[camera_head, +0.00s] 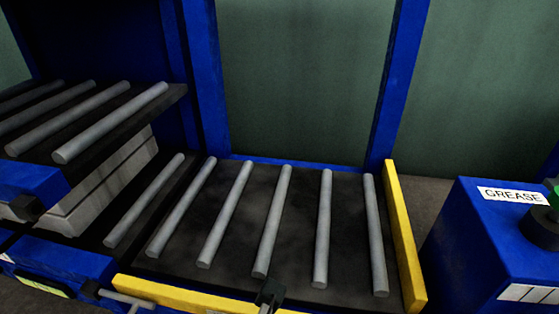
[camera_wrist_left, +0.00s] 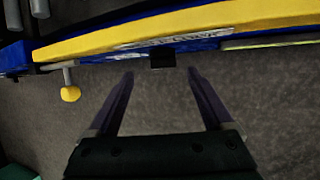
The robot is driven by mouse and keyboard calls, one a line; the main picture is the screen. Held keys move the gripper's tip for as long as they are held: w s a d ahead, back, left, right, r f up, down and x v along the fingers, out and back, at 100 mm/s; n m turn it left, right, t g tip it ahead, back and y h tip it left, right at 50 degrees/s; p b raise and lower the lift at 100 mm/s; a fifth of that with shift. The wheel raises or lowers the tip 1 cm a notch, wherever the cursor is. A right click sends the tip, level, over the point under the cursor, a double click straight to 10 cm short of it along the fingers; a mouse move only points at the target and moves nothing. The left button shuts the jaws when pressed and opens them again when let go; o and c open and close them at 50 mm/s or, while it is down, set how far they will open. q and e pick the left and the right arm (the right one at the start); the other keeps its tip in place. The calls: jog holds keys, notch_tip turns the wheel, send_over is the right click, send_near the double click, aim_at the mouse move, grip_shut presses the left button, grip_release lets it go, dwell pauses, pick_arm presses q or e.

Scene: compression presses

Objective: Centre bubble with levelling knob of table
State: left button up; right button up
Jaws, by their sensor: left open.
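The roller table (camera_head: 400,235) has a dark bed, several grey rollers and yellow edges. It also shows in the left wrist view (camera_wrist_left: 240,18). There, a yellow knob (camera_wrist_left: 70,93) on a grey stem sits at the left below the table edge. A yellow-green strip (camera_wrist_left: 270,42) on the edge at right may be the level; no bubble can be made out. A similar strip (camera_head: 43,287) shows at lower left in the head view. My left gripper (camera_wrist_left: 160,73) is open and empty, below the edge and right of the knob. My right gripper is out of view.
A black block (camera_wrist_left: 162,58) juts from the edge just beyond my left fingertips. A grey T-handle (camera_head: 127,298) and black bracket (camera_head: 270,293) stand along the front edge. A blue grease box (camera_head: 480,240) is at right. Grey floor lies below the edge.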

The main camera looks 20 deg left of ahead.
pick_arm(q)
jog(key=b+x, duration=0.2)
jog(key=x, duration=0.1)
jog(key=b+x, duration=0.2)
jog(key=x, duration=0.1)
jog(key=shift+s+d+f+b, duration=0.15)
jog(key=shift+s+f+b, duration=0.05)
jog(key=shift+f+b, duration=0.1)
jog(key=shift+s+d, duration=0.1)
jog(key=shift+s, duration=0.1)
jog(key=shift+c, duration=1.4)
grip_shut()
